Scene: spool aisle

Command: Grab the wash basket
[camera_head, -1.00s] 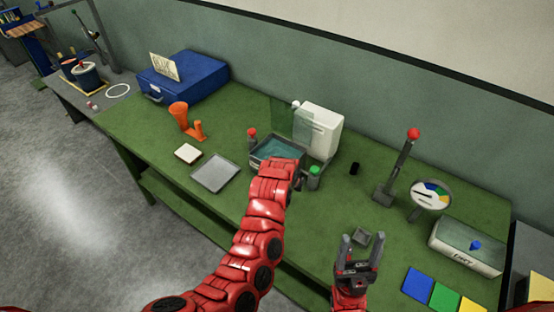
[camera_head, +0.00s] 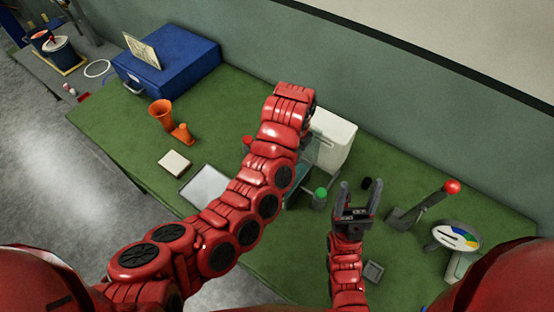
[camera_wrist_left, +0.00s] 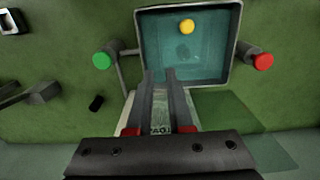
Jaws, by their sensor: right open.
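No object is clearly recognisable as a wash basket. A square grey-rimmed tank (camera_wrist_left: 140,30) with teal liquid lies ahead of my left gripper in the left wrist view. A yellow ball or knob (camera_wrist_left: 187,26) shows inside it, with a dark spot below. In the head view the tank (camera_head: 299,186) is mostly hidden behind my left arm. My left gripper (camera_wrist_left: 160,74) is open, its fingertips over the tank's near edge in the picture; contact cannot be told. My right gripper (camera_head: 359,184) is open and empty, right of the tank, above the bench.
A green-topped knob (camera_wrist_left: 102,60) and a red-topped knob (camera_wrist_left: 263,61) flank the tank. A white box (camera_head: 335,140) stands behind it. A lever with a red ball (camera_head: 452,187) and a dial (camera_head: 457,236) stand right. A small grey tray (camera_head: 373,270) lies near my right arm.

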